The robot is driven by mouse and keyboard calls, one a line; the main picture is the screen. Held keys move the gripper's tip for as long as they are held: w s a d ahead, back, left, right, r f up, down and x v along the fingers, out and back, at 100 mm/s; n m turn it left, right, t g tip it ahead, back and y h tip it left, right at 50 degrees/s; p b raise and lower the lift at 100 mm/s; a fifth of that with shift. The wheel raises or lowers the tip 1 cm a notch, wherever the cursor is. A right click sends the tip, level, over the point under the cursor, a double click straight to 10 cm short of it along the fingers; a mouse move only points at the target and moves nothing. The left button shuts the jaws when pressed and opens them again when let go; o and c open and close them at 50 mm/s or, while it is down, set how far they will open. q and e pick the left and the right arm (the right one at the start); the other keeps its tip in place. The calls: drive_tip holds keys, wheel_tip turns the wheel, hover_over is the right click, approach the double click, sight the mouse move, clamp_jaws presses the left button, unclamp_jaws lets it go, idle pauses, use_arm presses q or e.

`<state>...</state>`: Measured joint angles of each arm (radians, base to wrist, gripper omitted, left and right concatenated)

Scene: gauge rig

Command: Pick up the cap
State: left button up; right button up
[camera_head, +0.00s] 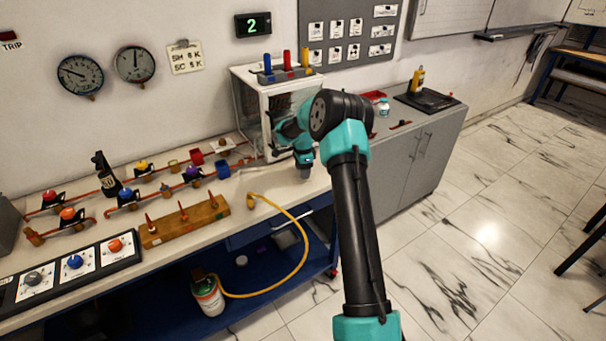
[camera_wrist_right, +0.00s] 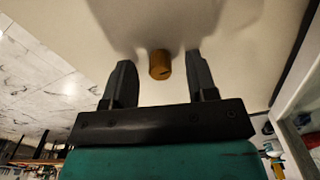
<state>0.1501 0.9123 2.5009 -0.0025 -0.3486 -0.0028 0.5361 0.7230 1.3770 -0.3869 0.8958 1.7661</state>
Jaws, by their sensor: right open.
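A small brass-coloured cylinder (camera_wrist_right: 160,64), which looks like the cap, stands on the pale bench top in the right wrist view. It lies between the two fingers of my right gripper (camera_wrist_right: 159,68), near their tips, with a gap on each side. The gripper is open and holds nothing. My left gripper is not in view.
The white-framed case (camera_head: 241,108) stands close behind my right gripper. To the left are a wooden block with red pegs (camera_head: 184,222), a blue cup (camera_head: 222,170) and a yellow hose (camera_head: 305,240) hanging over the front edge. A red tray (camera_head: 374,95) lies farther right.

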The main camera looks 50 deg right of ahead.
drive_tip(key=shift+f, duration=0.4)
clamp_jaws()
idle(0.4)
drive_tip(key=shift+r, duration=0.1)
drive_tip(key=shift+r, duration=0.45)
wheel_tip(320, 180, up, 3)
drive_tip(key=shift+f, duration=0.1)
drive_tip(key=s+a+r, duration=0.1)
drive_tip(key=s+a, duration=0.9)
drive_tip(key=a, duration=0.2)
drive_tip(key=shift+s, duration=0.3)
drive_tip(key=shift+w+r, duration=0.1)
drive_tip(key=shift+w, duration=0.05)
